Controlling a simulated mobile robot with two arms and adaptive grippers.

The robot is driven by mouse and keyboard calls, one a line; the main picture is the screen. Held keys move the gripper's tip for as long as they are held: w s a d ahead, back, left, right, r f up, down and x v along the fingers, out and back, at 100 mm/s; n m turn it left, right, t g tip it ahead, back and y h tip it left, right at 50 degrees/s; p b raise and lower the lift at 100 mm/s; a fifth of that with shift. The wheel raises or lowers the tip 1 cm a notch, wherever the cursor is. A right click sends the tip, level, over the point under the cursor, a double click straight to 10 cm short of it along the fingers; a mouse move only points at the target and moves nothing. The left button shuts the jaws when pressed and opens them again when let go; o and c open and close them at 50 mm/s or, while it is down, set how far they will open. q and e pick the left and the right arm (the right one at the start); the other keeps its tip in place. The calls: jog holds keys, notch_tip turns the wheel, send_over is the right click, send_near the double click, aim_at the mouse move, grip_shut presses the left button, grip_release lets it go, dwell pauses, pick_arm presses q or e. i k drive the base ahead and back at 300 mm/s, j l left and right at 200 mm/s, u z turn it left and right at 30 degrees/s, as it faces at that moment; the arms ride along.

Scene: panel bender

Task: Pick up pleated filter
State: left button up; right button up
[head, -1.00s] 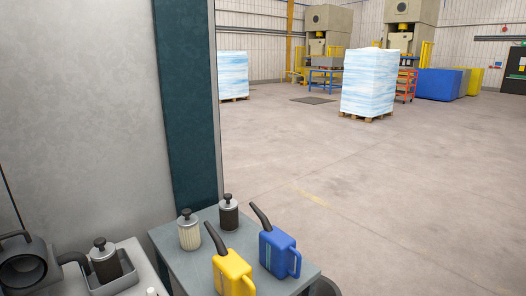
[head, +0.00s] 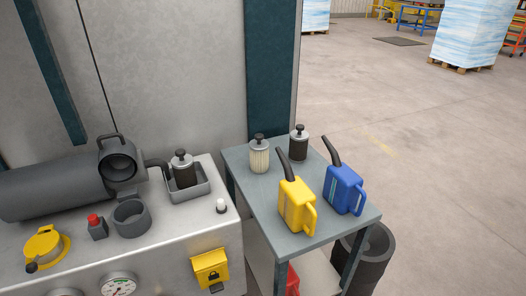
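A pale, ribbed cylinder with a dark knob on top, which looks like the pleated filter (head: 259,158), stands upright at the back left of the small grey table (head: 305,244). A similar dark-bodied filter (head: 299,146) stands to its right at the back of the table. Another dark-bodied one (head: 184,174) stands in a grey tray (head: 189,191) on the machine to the left. Neither of my grippers shows in the head view.
A yellow can (head: 295,206) and a blue can (head: 344,189) with dark spouts stand in front of the filters. A dark bin (head: 373,262) is beside the table. Open floor lies to the right.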

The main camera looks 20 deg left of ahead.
aim_at(259, 147)
jog(key=u, duration=1.6)
jog(key=l+u, duration=0.2)
jog(key=l, duration=0.45)
jog(key=k+l+u, duration=0.2)
jog(key=l, duration=0.4)
jog(key=i, duration=0.05)
